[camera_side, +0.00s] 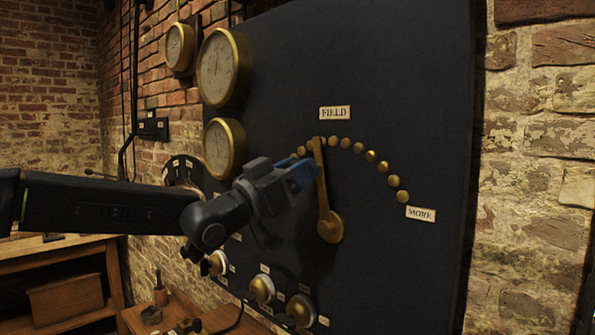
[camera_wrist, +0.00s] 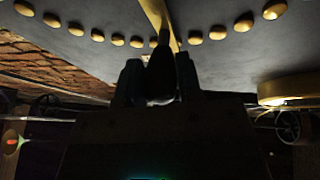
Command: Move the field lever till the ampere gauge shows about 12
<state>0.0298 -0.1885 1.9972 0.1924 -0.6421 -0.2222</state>
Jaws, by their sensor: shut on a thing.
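The brass field lever (camera_side: 323,200) is on the dark panel and points up, tilted slightly left, its tip among the brass studs of the arc below the FIELD label (camera_side: 335,113). My gripper (camera_side: 308,174) is at the lever's upper part from the left, shut on its handle. In the wrist view my gripper (camera_wrist: 160,75) closes around the handle, with the brass lever (camera_wrist: 165,22) rising behind it. Round brass-rimmed gauges (camera_side: 223,68) are on the panel's left side. They face away at a slant, and I cannot read their needles or tell which is the ampere gauge.
The stud arc (camera_side: 371,156) runs right and down to the MORE label (camera_side: 421,214). Several white-and-brass knobs (camera_side: 262,289) stick out along the panel's lower edge. A wooden bench (camera_side: 190,312) is below at the left.

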